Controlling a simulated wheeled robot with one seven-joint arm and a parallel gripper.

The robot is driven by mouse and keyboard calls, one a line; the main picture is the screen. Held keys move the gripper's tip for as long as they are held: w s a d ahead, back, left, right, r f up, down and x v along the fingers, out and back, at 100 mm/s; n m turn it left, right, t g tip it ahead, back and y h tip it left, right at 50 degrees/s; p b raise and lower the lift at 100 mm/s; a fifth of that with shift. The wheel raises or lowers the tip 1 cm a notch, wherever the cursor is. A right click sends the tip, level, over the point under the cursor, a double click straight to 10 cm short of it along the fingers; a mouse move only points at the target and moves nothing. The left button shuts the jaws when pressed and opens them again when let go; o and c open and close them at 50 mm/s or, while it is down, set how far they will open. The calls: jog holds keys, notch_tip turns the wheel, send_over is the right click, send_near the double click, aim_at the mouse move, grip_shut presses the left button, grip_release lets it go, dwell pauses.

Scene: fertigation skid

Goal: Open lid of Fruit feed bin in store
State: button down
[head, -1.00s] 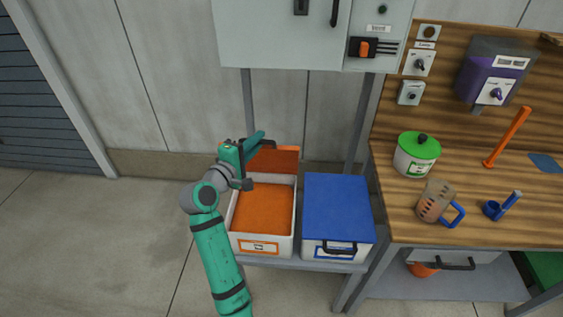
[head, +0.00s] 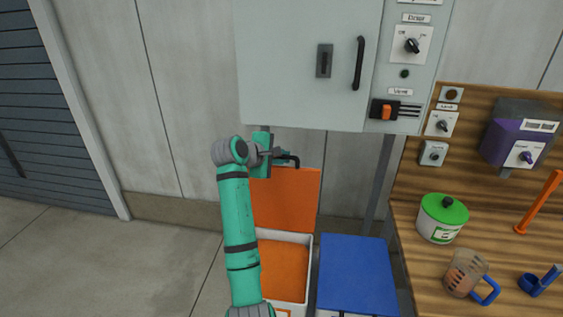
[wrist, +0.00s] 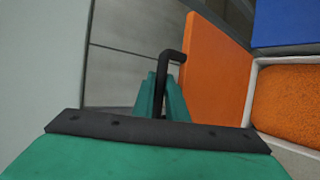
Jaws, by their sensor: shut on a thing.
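The Fruit feed bin (head: 308,270) is the white bin with orange contents, left of the blue-lidded bin. Its orange lid (head: 290,200) stands up at the back, raised about upright, and also shows in the wrist view (wrist: 210,75). My gripper (head: 277,158) is at the lid's top edge, shut on the lid's black handle (wrist: 172,57). The wrist view shows the handle between my green fingers. My arm hides the left side of the bin in the head view.
A bin with a blue lid (head: 355,270) stands just right. A grey cabinet (head: 300,60) hangs above and close behind my gripper. A wooden bench (head: 430,275) with a green-lidded pot (head: 442,218) and a jug (head: 466,272) is at right. Floor at left is clear.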

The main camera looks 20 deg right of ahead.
jog(key=shift+w+a+f, duration=0.1)
jog(key=shift+w+a, duration=0.1)
jog(key=shift+w, duration=0.2)
jog(key=shift+d, duration=0.1)
